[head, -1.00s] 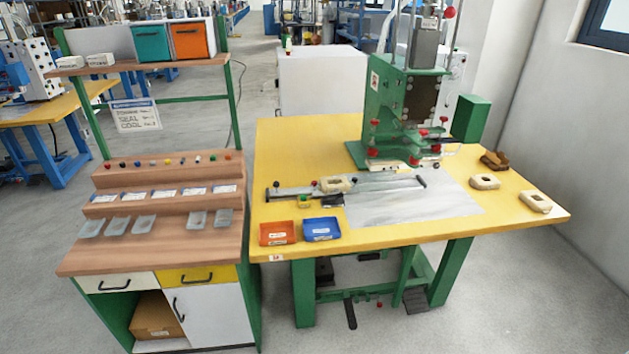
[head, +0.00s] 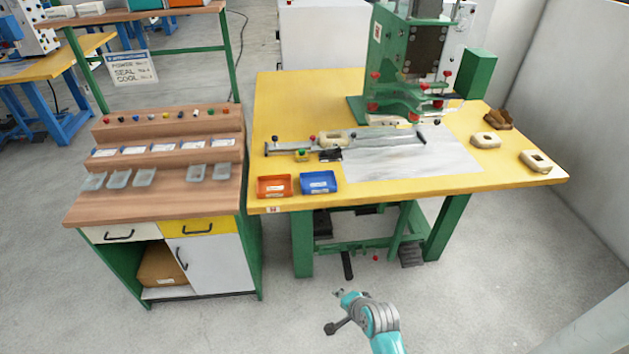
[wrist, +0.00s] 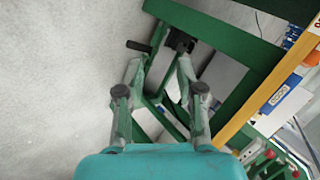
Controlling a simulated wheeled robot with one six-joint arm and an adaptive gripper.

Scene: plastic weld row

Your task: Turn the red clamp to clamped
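Small red knobs show on the green press (head: 408,65) at the back of the yellow table, and one red knob (head: 312,138) stands on the slide fixture (head: 290,147) at the table's left. I cannot tell which is the red clamp, or its position. A cream part (head: 331,141) sits at the fixture. My gripper (wrist: 160,65) has its two fingers apart and nothing between them in the wrist view. In the head view my teal arm shows at the bottom, its end in front of and below the table, far from the knobs.
The yellow table's front edge (head: 400,194) lies between my gripper and the fixture. An orange bin (head: 274,186) and a blue bin (head: 318,182) stand near that edge. Cream parts (head: 486,140) lie at the right. A wooden shelf bench (head: 150,207) stands left. Floor in front is clear.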

